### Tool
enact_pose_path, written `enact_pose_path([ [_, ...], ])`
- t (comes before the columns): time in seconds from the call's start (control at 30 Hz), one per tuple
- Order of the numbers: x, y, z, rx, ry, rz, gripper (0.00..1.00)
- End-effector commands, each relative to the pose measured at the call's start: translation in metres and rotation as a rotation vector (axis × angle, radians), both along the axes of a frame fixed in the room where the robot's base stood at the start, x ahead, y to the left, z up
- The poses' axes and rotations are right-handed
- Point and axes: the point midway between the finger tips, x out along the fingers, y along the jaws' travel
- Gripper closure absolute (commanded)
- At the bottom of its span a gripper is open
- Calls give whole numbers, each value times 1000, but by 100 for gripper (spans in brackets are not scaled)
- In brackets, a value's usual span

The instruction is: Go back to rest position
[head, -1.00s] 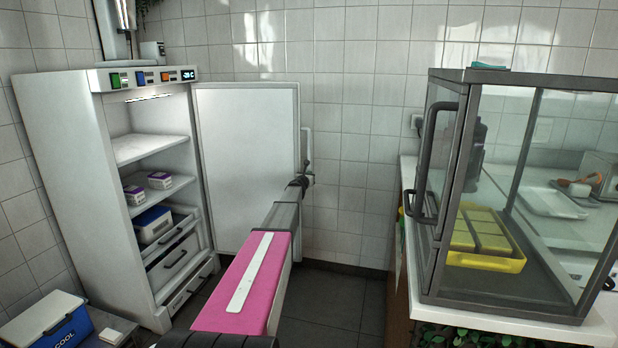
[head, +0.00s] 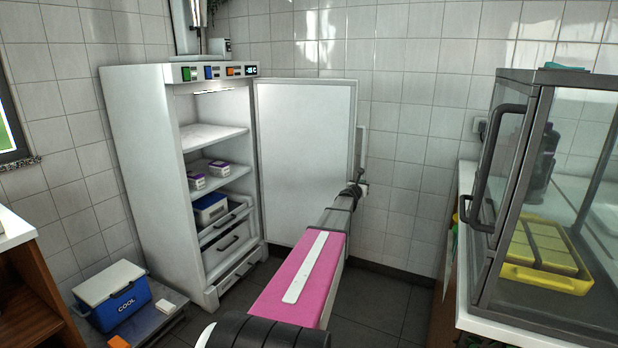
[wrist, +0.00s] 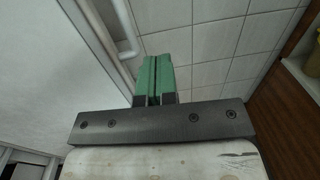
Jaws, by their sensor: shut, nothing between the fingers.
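My gripper (wrist: 154,78) shows in the wrist view with its two green fingers pressed together and nothing between them. The white fridge door (wrist: 50,85) is at the left of that view, with its pale handle (wrist: 124,30) just beyond and left of the fingertips. I cannot tell whether the fingers touch it. In the head view my pink arm reaches forward to the open fridge door (head: 305,150), and the gripper end is small and dark near the door's right edge. The fridge (head: 150,170) stands open, with small boxes (head: 207,172) and a blue-and-white container (head: 210,208) on its shelves.
A blue cooler (head: 120,308) sits on a low platform (head: 165,318) at the lower left. A glass display case (head: 520,130) with a yellow tray (head: 545,278) stands on the white counter at right. Dark floor (head: 375,300) lies between. A wooden cabinet (head: 30,290) is at far left.

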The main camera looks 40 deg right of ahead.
Motion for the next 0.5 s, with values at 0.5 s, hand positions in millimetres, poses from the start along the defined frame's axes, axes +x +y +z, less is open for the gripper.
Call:
enact_pose_path([
  [0.5, 76, 84, -14, -23, 258, 210, 100],
])
